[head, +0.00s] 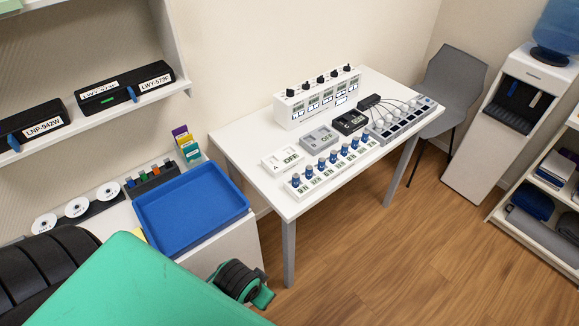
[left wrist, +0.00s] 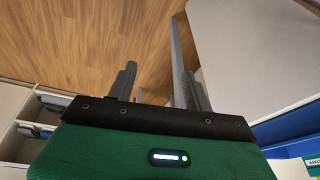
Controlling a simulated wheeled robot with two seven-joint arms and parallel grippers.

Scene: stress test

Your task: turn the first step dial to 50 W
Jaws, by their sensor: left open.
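A white unit (head: 317,101) with several black knobs on top and small displays on its front stands at the back of the white table (head: 228,125). A white strip (head: 335,166) with a row of blue-and-grey knobs and labels lies near the table's front edge. I cannot tell which knob is the first step dial, nor read any setting. My left gripper (left wrist: 160,88) is open and empty in the left wrist view, over the wooden floor beside a grey table leg (left wrist: 180,58). Its fingers do not show in the head view. My right gripper is not in view.
A white box (head: 283,158), a grey box (head: 320,138) and a black box (head: 350,121) lie between the two units. A panel with cables (head: 403,118) is at the right. A blue tray (head: 190,208) rests left of the table. A grey chair (head: 450,85) stands behind.

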